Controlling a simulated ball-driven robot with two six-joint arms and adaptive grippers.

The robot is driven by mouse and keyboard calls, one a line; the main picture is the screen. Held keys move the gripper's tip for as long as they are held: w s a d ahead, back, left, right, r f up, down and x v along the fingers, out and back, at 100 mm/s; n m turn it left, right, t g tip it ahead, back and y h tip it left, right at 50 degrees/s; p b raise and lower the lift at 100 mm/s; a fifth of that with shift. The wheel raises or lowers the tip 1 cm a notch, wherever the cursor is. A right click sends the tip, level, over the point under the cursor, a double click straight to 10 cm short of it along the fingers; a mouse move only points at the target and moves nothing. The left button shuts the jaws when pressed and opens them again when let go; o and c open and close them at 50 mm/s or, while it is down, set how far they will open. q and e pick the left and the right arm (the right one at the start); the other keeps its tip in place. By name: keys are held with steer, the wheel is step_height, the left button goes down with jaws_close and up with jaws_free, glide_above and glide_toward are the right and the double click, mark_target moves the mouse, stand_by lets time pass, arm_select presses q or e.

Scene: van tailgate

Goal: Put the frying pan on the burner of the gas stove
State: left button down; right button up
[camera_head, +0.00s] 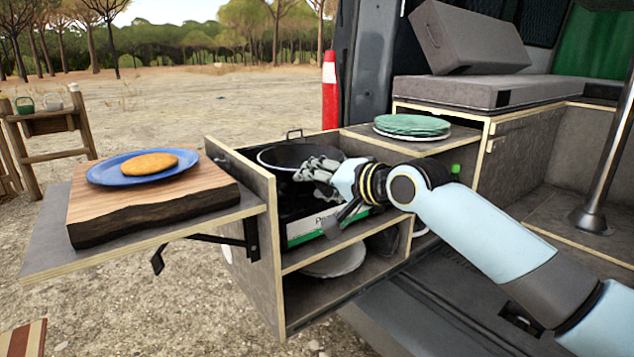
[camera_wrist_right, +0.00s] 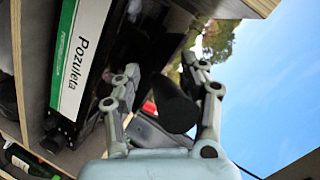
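The black frying pan (camera_head: 268,158) is in the open drawer unit, level, over the dark gas stove (camera_head: 304,232) with its green and white label. The stove's label also shows in the right wrist view (camera_wrist_right: 75,50). The burner is hidden. My right gripper (camera_head: 312,180) is at the pan's near right side. In the right wrist view, a dark handle (camera_wrist_right: 178,108) lies between the fingers of the right gripper (camera_wrist_right: 166,66). I cannot tell whether they press on it. My left gripper is out of view.
A wooden block (camera_head: 150,205) with a blue plate (camera_head: 105,171) and a yellow-brown round food sits on the left shelf. Green plates (camera_head: 412,124) stand on the counter at right. The drawer's wooden walls (camera_head: 258,190) border the stove. A pale dish (camera_head: 335,262) lies on the lower shelf.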

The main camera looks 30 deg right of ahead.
steer(key=shift+r, duration=0.15)
steer(key=p+v, duration=0.5)
steer(key=v, duration=0.7)
steer(key=s+d+f+n+g+h, duration=0.1)
steer(key=s+d+f+g, duration=0.15)
steer(key=f, duration=0.75)
steer(key=s+d+f+n+g+h, duration=0.15)
steer(key=s+d+f, duration=0.25)
steer(key=f, duration=0.6)
steer(key=s+d+f+g+h, duration=0.1)
steer(key=s+d+f+h, duration=0.15)
steer(key=f, duration=0.75)
steer(key=s+a+f+n+g, duration=0.2)
steer(key=s+f+n+g, duration=0.15)
steer(key=s+f, duration=0.95)
steer(key=s+a+f+n+g, duration=0.1)
steer(key=s+a+f, duration=0.2)
steer(key=s, duration=0.4)
steer(key=s+a+f+n+g+y+b, duration=0.1)
steer(key=s+a+f, duration=0.3)
steer(key=s, duration=0.4)
steer(key=s+a+f+n+g, duration=0.2)
steer(key=s+a+f+g, duration=0.1)
steer(key=s+f, duration=0.2)
steer(key=shift+s+a+f+y+b, duration=0.2)
steer(key=shift+s+a+y+b, duration=0.15)
steer(key=shift+s, duration=1.05)
